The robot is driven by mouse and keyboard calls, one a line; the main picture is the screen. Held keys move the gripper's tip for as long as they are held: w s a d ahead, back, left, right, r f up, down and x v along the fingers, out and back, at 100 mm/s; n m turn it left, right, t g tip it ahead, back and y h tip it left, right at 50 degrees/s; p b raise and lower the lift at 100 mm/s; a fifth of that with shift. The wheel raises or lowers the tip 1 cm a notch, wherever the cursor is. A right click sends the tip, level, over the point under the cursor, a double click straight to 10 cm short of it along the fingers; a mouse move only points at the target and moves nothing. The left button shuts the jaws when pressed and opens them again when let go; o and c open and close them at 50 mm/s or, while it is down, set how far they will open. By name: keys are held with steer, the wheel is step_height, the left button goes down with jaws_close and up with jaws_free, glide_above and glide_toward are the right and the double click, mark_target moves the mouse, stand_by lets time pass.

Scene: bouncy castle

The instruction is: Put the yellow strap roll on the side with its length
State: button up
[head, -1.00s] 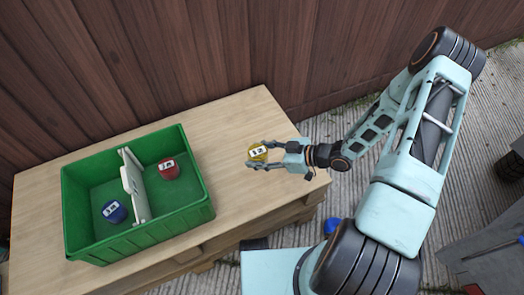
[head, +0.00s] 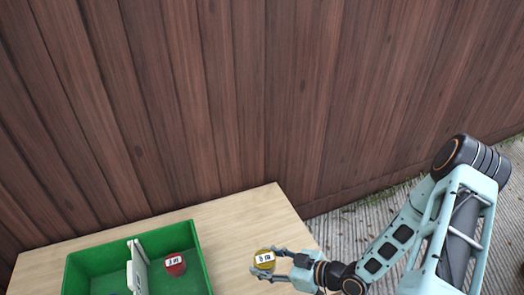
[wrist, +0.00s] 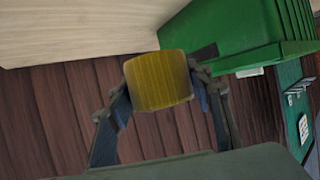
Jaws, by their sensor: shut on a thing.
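The yellow strap roll (head: 264,259) has a white label with dark print too small to read surely. My gripper (head: 268,262) is shut on it and holds it over the right part of the table. In the wrist view the roll (wrist: 160,82) sits between the two fingers, its side facing the camera and its label hidden. The green crate (head: 205,262) stands to the left, split by a white divider (head: 137,268) into left and right compartments. A red roll (head: 175,265) with a white label lies in the right compartment. The left compartment is mostly cut off by the frame.
The wooden table (head: 245,215) has bare room between the crate and my gripper. A brown plank wall (head: 230,100) rises behind it. Ridged ground (head: 355,220) shows to the right. The crate's outer wall (wrist: 230,40) shows in the wrist view.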

steer(key=w+d+r+m+t+h, duration=0.35)
steer(key=w+d+r, duration=0.3)
steer(key=w, duration=0.45)
steer(key=w+d+r+m+t+h, duration=0.1)
steer(key=w+d+r+m+h, duration=0.1)
steer(key=w+d+r+m, duration=0.3)
steer(key=w+d+r+t+h, duration=0.1)
steer(key=w+r+t+h, duration=0.15)
steer(key=r, duration=0.45)
step_height(320, 180, up, 40)
steer(key=w+m+h+p, duration=0.1)
steer(key=m+h+p, duration=0.2)
steer(key=p, duration=2.4)
steer(key=shift+w+d+m, duration=0.15)
steer(key=shift+w+m, duration=0.15)
steer(key=shift+m, duration=0.05)
steer(key=shift+f, duration=0.1)
